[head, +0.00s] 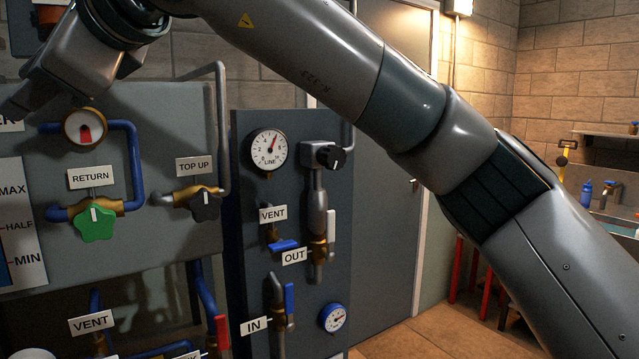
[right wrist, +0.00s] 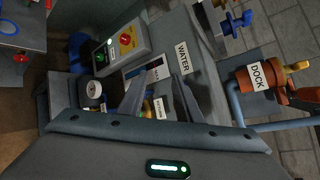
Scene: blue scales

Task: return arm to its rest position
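My right arm (head: 400,110) crosses the head view from the lower right to the upper left, held high in front of the panels. Its hand is at the upper left, and the fingers are mostly cut off or hidden there. In the right wrist view my right gripper (right wrist: 163,78) shows two fingers apart with nothing held between them. Beyond the fingers is a panel with a WATER label (right wrist: 183,57). My left arm and gripper are not in view.
Behind the arm is a grey panel with a green RETURN valve (head: 95,222) and a TOP UP valve (head: 204,204). Beside it a dark panel carries a LINE gauge (head: 268,149) and blue-handled valves. A door (head: 400,200) and floor lie to the right.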

